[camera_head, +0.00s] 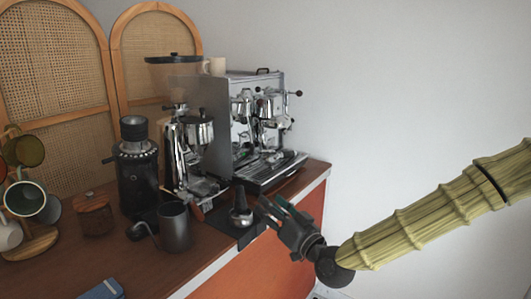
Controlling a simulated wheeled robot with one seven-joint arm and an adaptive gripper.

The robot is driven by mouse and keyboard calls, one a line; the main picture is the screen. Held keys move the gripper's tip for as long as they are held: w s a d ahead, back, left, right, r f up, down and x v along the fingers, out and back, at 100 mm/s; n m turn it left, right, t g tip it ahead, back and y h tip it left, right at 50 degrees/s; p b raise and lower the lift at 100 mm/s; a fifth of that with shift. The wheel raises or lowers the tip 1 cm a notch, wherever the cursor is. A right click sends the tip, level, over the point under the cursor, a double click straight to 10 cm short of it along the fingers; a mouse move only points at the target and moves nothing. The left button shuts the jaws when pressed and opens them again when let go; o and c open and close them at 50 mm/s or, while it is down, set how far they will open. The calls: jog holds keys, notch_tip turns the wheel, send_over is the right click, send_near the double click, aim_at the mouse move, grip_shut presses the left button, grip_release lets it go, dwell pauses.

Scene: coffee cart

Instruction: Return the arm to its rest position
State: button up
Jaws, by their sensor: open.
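My gripper (279,214) is at the lower middle of the head view, at the end of my arm, which reaches in from the right in a yellow-green ribbed sleeve. It is beside the front edge of the wooden counter (60,262), near a tamper (241,207) on a dark mat (236,228). The jaws are open and I see nothing held between them. Whether the fingertips hang over the counter edge or in front of it is hard to tell.
An espresso machine (232,125) stands at the counter's right end, with grinders (137,180) to its left. A dark metal pitcher (175,228), a wooden jar (95,215) and a mug rack (36,243) stand further left. The space to the right, before the white wall, is clear apart from my arm.

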jog(key=s+d+f+m+g+h+p, duration=0.1)
jog(key=s+d+f+g+h, duration=0.15)
jog(key=s+f, duration=0.6)
jog(key=s+d+f+g+h+p, duration=0.1)
jog(key=s+f+g+p, duration=0.15)
jog(key=f, duration=1.15)
jog(key=s+d+f+m+g+h+p, duration=0.15)
jog(key=s+f+g, duration=0.25)
jog(key=s+f, duration=0.5)
jog(key=s+d+f+g+h+p, duration=0.1)
jog(key=s+d+f+g+h, duration=0.1)
jog(key=s+d+f, duration=0.2)
jog(key=s+d+f+g+h+p, duration=0.1)
jog(key=s+d+f, duration=0.3)
jog(key=s, duration=0.7)
jog(key=s+d+f+m+g+h+p, duration=0.1)
jog(key=s+d+f+g+h, duration=0.2)
jog(key=s+d, duration=0.5)
jog(key=shift+f+g+h, duration=0.3)
jog(key=shift+f+g, duration=0.2)
